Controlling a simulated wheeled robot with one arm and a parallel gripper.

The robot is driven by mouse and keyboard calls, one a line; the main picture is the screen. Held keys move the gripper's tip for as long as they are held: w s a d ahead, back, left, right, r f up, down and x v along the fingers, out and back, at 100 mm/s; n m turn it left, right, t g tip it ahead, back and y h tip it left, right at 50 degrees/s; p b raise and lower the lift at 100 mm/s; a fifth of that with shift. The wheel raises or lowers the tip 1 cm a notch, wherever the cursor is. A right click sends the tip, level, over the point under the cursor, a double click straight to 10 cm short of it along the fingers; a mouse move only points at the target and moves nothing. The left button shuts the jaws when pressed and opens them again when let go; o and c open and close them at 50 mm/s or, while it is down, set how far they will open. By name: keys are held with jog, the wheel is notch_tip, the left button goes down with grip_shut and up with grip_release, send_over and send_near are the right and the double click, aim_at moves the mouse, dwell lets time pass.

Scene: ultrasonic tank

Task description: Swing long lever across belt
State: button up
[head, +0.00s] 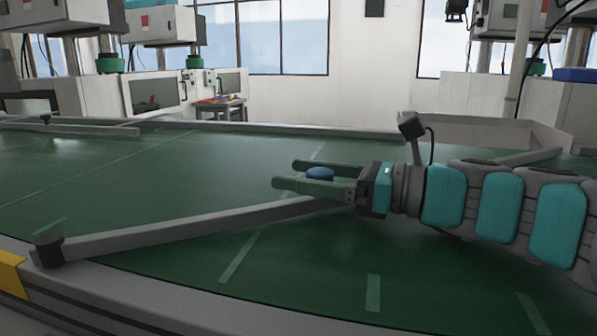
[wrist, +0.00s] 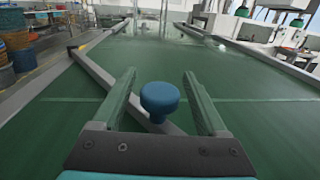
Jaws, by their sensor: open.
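The long grey lever (head: 190,229) lies at a slant across the near side of the green belt (head: 130,180). Its dark pivot (head: 48,250) is at the belt's near left edge. A blue round knob (head: 319,174) stands at the lever's other end. My gripper (head: 283,174) is open, with its green fingers around the knob. In the wrist view the knob (wrist: 160,98) sits between the two fingers, with a gap on each side. The lever (wrist: 97,73) runs from below the knob to the upper left. My gripper hides part of the lever's end.
A shorter grey bar (head: 95,130) lies at the far left of the belt. A low grey chute (head: 480,130) is at the back right. The belt around the knob is clear.

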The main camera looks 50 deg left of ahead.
jog(key=shift+s+a, duration=0.2)
jog(key=shift+a, duration=0.1)
jog(key=shift+c, duration=0.3)
grip_shut()
dwell(1.0)
